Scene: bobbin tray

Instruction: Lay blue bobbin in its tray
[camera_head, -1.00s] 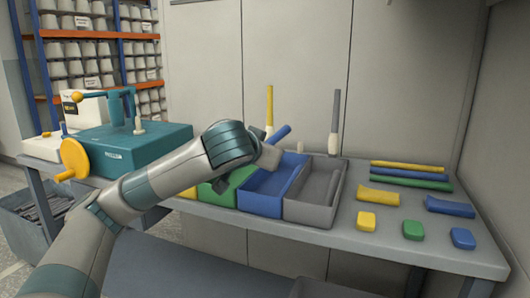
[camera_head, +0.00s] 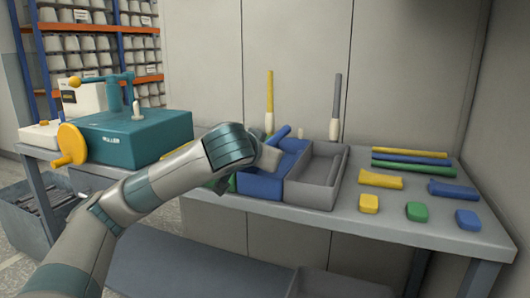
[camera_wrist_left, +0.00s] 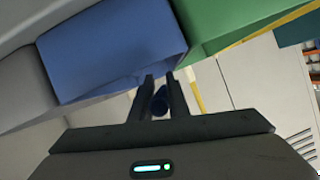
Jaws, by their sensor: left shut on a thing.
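The blue bobbin (camera_head: 281,133) is a blue rod held tilted in my left gripper (camera_head: 266,156), which is shut on it. In the left wrist view the bobbin shows end-on as a dark blue round (camera_wrist_left: 160,101) between the two fingers (camera_wrist_left: 160,84). The blue tray (camera_head: 259,187) is an open box on the bench; my gripper and bobbin are over its left side in the head view. In the left wrist view the blue tray's wall (camera_wrist_left: 110,50) lies just beyond the fingertips. My forearm hides part of the trays. My right gripper is not in view.
A grey tray (camera_head: 309,194) adjoins the blue one on the right. A green tray (camera_wrist_left: 225,22) adjoins on the other side. Yellow (camera_head: 269,92) and grey (camera_head: 337,95) rods stand behind. Coloured rods and blocks lie on the right bench. A teal winder (camera_head: 135,138) stands left.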

